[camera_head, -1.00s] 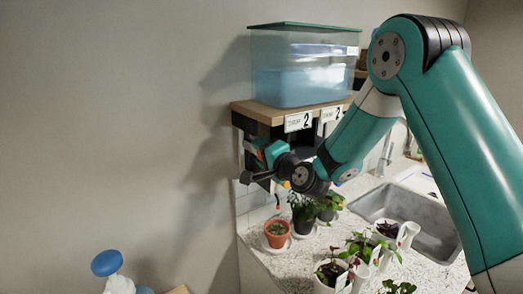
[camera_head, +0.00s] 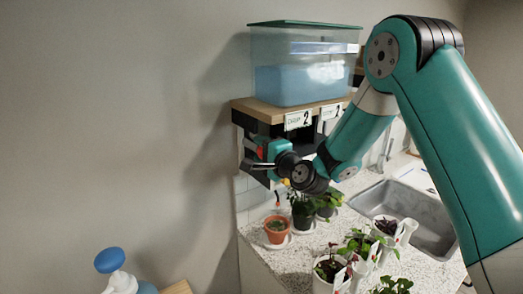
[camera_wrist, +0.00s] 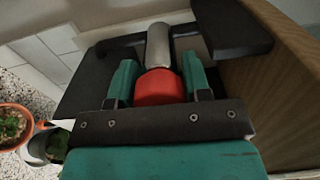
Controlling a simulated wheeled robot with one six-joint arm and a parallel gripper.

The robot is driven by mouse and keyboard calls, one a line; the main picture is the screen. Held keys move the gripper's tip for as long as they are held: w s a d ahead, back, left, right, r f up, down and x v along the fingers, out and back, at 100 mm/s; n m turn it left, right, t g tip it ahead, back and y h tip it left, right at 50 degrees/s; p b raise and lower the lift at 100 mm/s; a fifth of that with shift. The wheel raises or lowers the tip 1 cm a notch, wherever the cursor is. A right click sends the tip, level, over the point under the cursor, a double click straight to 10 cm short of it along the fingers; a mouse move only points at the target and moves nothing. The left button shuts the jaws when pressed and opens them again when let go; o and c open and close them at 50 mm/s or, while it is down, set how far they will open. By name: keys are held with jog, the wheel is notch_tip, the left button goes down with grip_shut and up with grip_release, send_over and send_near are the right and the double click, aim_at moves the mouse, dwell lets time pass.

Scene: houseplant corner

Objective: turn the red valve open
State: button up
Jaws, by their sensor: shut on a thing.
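The red valve (camera_wrist: 158,88) shows in the wrist view as a red knob on a grey metal pipe (camera_wrist: 158,45). My gripper (camera_wrist: 159,80) has one teal finger on each side of the red valve and is shut on it. In the head view my gripper (camera_head: 264,154) is at the front of the shelf, below its wooden top. Only a small red patch of the valve (camera_head: 259,152) shows there; my gripper and wrist hide the rest.
A clear tank of blue water (camera_head: 305,75) stands on the wooden shelf (camera_head: 262,113) above my gripper. Below are a terracotta pot (camera_head: 277,231), several other potted plants on the counter, and a sink (camera_head: 420,215) at right.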

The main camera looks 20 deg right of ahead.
jog(key=o, duration=0.9)
jog(key=shift+b+v, duration=7.85)
jog(key=shift+v, duration=0.95)
